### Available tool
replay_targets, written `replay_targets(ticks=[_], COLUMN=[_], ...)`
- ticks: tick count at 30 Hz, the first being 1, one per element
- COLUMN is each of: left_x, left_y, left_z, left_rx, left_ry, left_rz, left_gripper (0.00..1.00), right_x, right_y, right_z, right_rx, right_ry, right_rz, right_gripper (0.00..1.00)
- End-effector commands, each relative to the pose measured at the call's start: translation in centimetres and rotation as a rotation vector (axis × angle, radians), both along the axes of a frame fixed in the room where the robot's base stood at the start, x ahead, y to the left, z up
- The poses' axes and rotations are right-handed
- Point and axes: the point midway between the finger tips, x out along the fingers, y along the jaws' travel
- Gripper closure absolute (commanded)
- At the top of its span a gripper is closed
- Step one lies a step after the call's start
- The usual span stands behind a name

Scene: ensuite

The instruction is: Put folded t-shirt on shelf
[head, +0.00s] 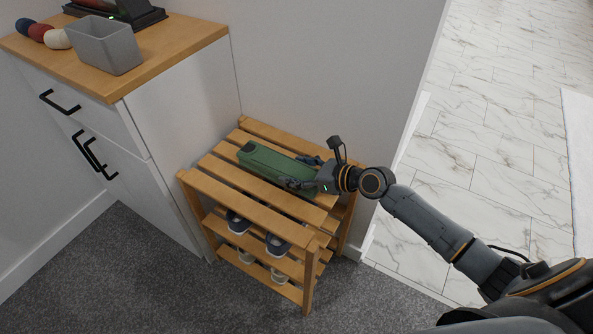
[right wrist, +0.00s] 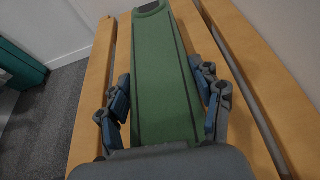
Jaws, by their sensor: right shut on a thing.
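The folded t-shirt (head: 268,163) is a long green bundle with a dark collar patch at its far end. It lies along the slats of the top of the wooden shelf (head: 222,172), touching or just above it; I cannot tell which. My right gripper (head: 303,172) comes in from the right and is shut on the near part of the t-shirt. In the right wrist view the green t-shirt (right wrist: 160,80) runs between the two fingers of the right gripper (right wrist: 163,100), one on each side. My left gripper is not in view.
Shoes (head: 273,244) stand on the lower tiers of the shelf. A white cabinet (head: 180,130) with a wooden top stands left of it, bearing a grey bin (head: 106,48) and rolled cloths (head: 42,34). A wall is behind. Grey carpet (head: 150,280) lies in front.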

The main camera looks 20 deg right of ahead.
Motion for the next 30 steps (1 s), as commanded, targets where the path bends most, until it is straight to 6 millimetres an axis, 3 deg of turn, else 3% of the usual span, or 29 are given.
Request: replay_targets(ticks=[3, 4, 7, 20, 30], left_x=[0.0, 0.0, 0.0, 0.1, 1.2], left_y=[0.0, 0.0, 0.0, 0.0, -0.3], left_z=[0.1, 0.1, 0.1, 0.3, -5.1], left_rx=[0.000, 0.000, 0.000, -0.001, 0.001], left_ry=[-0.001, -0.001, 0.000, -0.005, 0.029], left_rz=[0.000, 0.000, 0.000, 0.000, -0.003], left_gripper=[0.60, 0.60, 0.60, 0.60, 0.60], right_x=[0.0, 0.0, 0.0, -0.3, -5.2], right_y=[0.0, 0.0, 0.0, -0.2, -4.0], right_z=[-0.2, -0.3, -0.3, 0.2, 2.7], right_rx=[0.001, 0.000, 0.000, -0.001, -0.003], right_ry=[0.000, 0.000, 0.000, 0.000, 0.004], right_rz=[-0.001, 0.000, 0.000, 0.000, 0.000], right_gripper=[0.71, 0.31, 0.12, 0.12, 0.12])
